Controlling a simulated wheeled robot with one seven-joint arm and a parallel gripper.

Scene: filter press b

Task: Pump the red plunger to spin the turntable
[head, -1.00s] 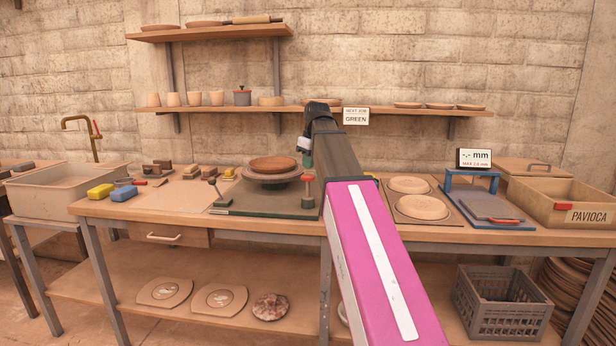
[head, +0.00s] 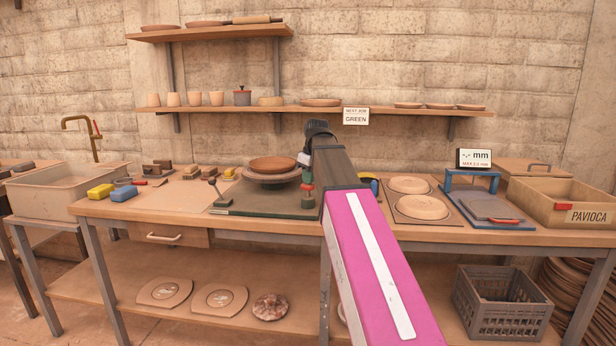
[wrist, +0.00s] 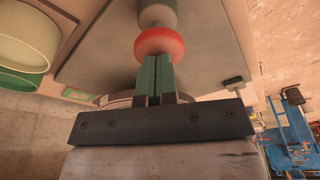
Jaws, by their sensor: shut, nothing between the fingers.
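The red plunger (head: 308,188) stands at the right end of the dark green base board (head: 262,206), beside the turntable (head: 271,177). A round brown clay piece (head: 272,163) sits on the turntable. My gripper (head: 307,178) is shut and empty, pointing down right over the plunger. In the wrist view the closed green fingers (wrist: 158,60) meet the edge of the plunger's red knob (wrist: 158,43); they appear to touch it. Whether the turntable is spinning cannot be told.
A black-knobbed lever (head: 214,187) stands at the board's left. Sponges and small blocks lie further left. Round pieces on boards (head: 421,206) and a blue gauge stand (head: 472,184) are to the right of my arm. Shelves hang behind.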

